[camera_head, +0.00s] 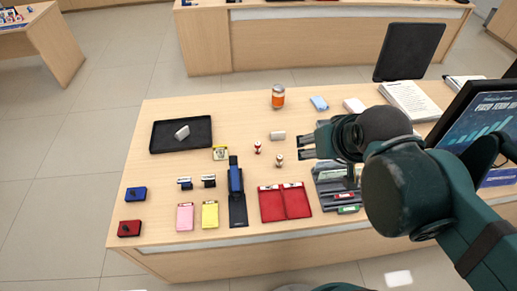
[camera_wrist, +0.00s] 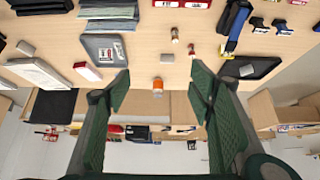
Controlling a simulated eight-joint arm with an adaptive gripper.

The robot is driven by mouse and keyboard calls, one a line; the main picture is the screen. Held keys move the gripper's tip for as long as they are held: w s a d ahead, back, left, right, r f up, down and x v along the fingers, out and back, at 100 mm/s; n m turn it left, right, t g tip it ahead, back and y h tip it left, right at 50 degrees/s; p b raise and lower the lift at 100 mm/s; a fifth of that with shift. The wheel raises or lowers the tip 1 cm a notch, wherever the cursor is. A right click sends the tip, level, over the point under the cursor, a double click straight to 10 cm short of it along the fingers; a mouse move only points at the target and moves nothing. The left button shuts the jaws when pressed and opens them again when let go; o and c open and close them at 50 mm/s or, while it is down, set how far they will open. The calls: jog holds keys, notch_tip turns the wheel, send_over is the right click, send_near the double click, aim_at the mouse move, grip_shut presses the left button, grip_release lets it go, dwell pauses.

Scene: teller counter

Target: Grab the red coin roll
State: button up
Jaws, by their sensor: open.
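The red coin roll (camera_head: 257,147) is a small upright cylinder with red and pale parts, standing on the counter near its middle. It also shows in the wrist view (camera_wrist: 191,49), beyond the right fingertip. A similar brownish roll (camera_head: 279,160) stands close by, nearer the front; it shows in the wrist view (camera_wrist: 174,35) too. My gripper (camera_head: 306,147) is open and empty, to the right of both rolls and apart from them. In the wrist view the two fingers (camera_wrist: 160,78) are spread wide with nothing between them that they touch.
A grey-white block (camera_head: 277,135) and an orange bottle (camera_head: 278,97) stand behind the rolls. A black tray (camera_head: 160,145) lies at left, a red folder (camera_head: 285,203) in front, and a grey cash organizer (camera_head: 335,190) under my arm. A monitor (camera_head: 485,125) stands at right.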

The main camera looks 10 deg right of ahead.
dwell(0.4)
jog(key=c, duration=0.7)
jog(key=shift+o, duration=0.2)
jog(key=shift+w, duration=0.1)
jog(key=n+g+p, duration=0.2)
jog(key=n+g, duration=0.5)
jog(key=n, duration=0.9)
send_over(258, 143)
jog(key=f, duration=2.1)
jog(key=shift+d+f, duration=0.2)
jog(key=shift+f, duration=0.2)
jog(key=shift+a+f, duration=0.2)
jog(key=shift+f, duration=0.3)
